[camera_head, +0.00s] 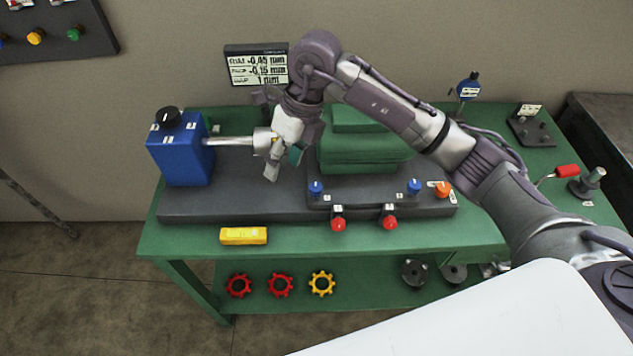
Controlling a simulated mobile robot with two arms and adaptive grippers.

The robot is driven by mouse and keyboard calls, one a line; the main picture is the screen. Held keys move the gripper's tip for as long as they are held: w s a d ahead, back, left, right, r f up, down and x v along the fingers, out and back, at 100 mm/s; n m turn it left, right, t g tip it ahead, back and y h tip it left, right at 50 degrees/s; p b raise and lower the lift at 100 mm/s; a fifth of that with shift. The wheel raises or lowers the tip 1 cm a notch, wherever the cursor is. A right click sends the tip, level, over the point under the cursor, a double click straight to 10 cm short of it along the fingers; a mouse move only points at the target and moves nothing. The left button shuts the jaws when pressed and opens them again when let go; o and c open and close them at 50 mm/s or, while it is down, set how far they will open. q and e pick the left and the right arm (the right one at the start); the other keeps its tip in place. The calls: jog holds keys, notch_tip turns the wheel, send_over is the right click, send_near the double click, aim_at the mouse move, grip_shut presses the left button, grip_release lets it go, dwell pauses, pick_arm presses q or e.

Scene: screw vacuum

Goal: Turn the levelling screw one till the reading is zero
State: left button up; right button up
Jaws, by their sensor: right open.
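The display (257,66) on the back wall reads about -0.05 mm on its top line and -0.15 mm on its second; the print is small. On the green bench, a base plate carries two red-headed screws at its front edge, a left one (338,224) and a right one (389,223). Two blue knobs, left (316,188) and right (414,186), stand above them. I cannot tell which is levelling screw one. My right gripper (282,163) is open, pointing down beside the shaft coupling, behind and left of the left red screw, touching no screw. My left gripper is out of view.
A blue motor box (181,150) with a silver shaft (232,141) stands left, a green housing (350,155) behind the screws. A yellow level (243,236) lies on the bench front. An orange knob (443,189) sits right. The bench front strip is mostly clear.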

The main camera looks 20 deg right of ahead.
aim_at(317, 186)
jog(key=w+d+r+m+h, duration=0.1)
jog(key=w+d+r+h, duration=0.1)
jog(key=d+h, duration=0.35)
jog(key=shift+y, duration=0.95)
jog(key=f+p, duration=0.1)
jog(key=f, duration=0.3)
jog(key=d+f+p, duration=0.1)
jog(key=f, duration=0.4)
jog(key=f+p, duration=0.1)
jog(key=f, duration=0.4)
jog(key=shift+s+d+f, duration=0.1)
jog(key=shift+s+d, duration=0.05)
grip_shut()
jog(key=shift+f+n+b, duration=0.1)
jog(key=shift+n+b, duration=0.5)
jog(key=shift+b, duration=0.2)
jog(key=n+b, duration=0.7)
jog(key=b, duration=0.2)
jog(key=shift+d+f+n, duration=0.1)
jog(key=shift+n, duration=0.2)
jog(key=shift+r+n+b, duration=0.25)
jog(key=shift+n+b, duration=1.25)
jog(key=shift+b, duration=0.2)
